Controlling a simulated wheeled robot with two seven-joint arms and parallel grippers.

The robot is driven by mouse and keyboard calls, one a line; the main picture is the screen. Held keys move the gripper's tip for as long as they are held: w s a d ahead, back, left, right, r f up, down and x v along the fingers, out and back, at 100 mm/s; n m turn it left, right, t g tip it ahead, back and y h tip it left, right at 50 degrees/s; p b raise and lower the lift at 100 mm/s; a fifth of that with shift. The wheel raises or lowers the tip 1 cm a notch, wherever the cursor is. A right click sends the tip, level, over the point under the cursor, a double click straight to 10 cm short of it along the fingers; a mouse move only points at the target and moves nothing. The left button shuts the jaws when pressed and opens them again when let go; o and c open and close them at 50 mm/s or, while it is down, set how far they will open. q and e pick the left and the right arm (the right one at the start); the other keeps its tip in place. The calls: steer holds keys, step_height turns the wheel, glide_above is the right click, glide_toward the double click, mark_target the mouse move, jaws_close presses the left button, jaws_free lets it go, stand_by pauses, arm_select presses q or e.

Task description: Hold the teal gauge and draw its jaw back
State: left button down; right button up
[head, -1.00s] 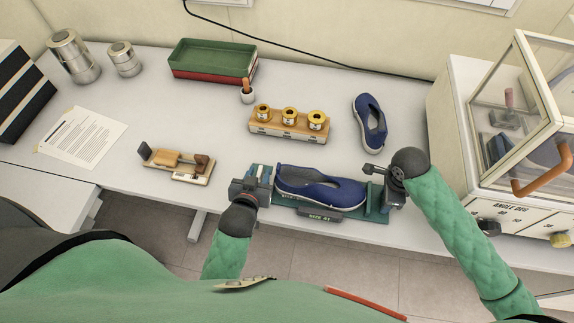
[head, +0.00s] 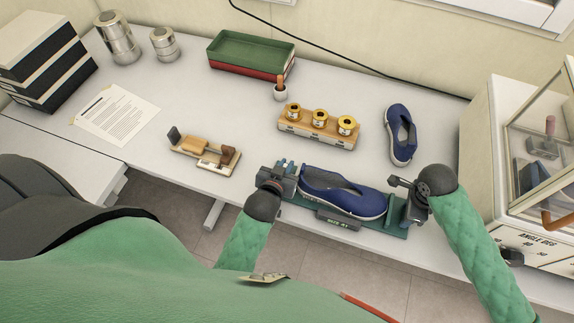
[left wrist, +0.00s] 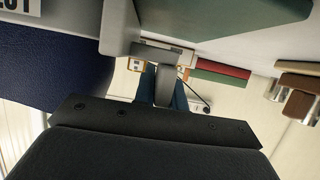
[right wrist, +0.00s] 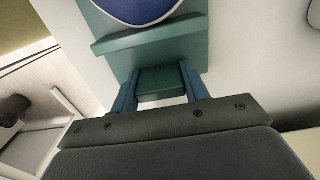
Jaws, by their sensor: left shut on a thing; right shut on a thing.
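The teal gauge (head: 330,213) lies along the table's front edge, with a size label on its front. A blue shoe (head: 340,190) with a white sole lies on it, its right end close to the upright teal jaw (head: 396,212). My left gripper (head: 285,178) is shut at the gauge's left end; in the left wrist view its blue fingers (left wrist: 165,88) close on a grey post. My right gripper (head: 408,190) is shut at the right end; in the right wrist view its blue fingers (right wrist: 160,85) sit on either side of a teal block. The left contact is partly hidden.
A second blue shoe (head: 402,135) lies behind the gauge. A wooden rack with yellow-topped pots (head: 316,130), a wooden device (head: 205,153), a green tray (head: 250,52) and papers (head: 117,115) stand further back or left. A glass-fronted cabinet (head: 515,165) stands close on the right.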

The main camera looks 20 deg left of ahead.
arm_select(q)
steer(key=shift+a, duration=3.15)
arm_select(e)
steer(key=shift+d, duration=0.1)
arm_select(q)
steer(key=c, duration=1.4)
jaws_free()
steer(key=shift+c, duration=0.2)
steer(key=shift+s, duration=0.1)
steer(key=shift+s+r, duration=0.15)
steer(key=shift+s, duration=0.15)
steer(key=v, duration=1.1)
steer(key=shift+d+r, duration=0.1)
arm_select(e)
steer(key=o, duration=1.2)
steer(key=shift+c, duration=0.2)
